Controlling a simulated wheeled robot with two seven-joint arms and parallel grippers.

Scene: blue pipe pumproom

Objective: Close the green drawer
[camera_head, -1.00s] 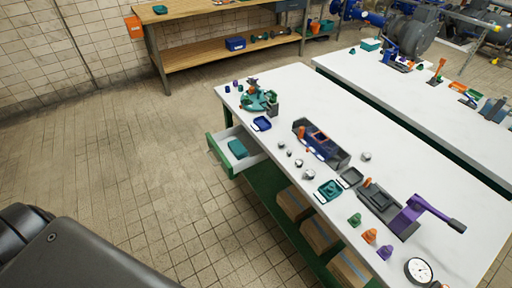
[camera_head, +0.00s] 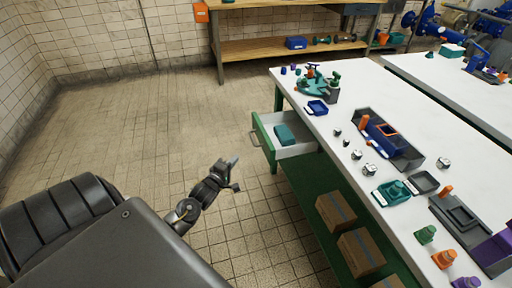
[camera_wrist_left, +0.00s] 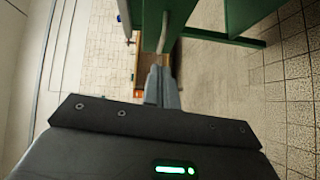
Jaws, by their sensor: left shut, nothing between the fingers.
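The green drawer (camera_head: 265,146) is pulled out from the left side of the white-topped workbench (camera_head: 333,133). Its front has a handle facing left, and a teal box (camera_head: 285,135) lies inside it. My left gripper (camera_head: 232,163) is shut and empty, in front of the drawer, lower and to the left, apart from it in the head view. In the left wrist view the shut fingers (camera_wrist_left: 162,88) point toward green furniture parts (camera_wrist_left: 165,22), and I cannot tell whether they touch. My right gripper is not in view.
Cardboard boxes (camera_head: 361,250) stand on the green lower shelf under the bench. The benchtop holds a dark tray with a blue part (camera_head: 390,138) and several small parts. A wooden bench (camera_head: 290,47) stands at the back. The tiled floor left of the drawer is clear.

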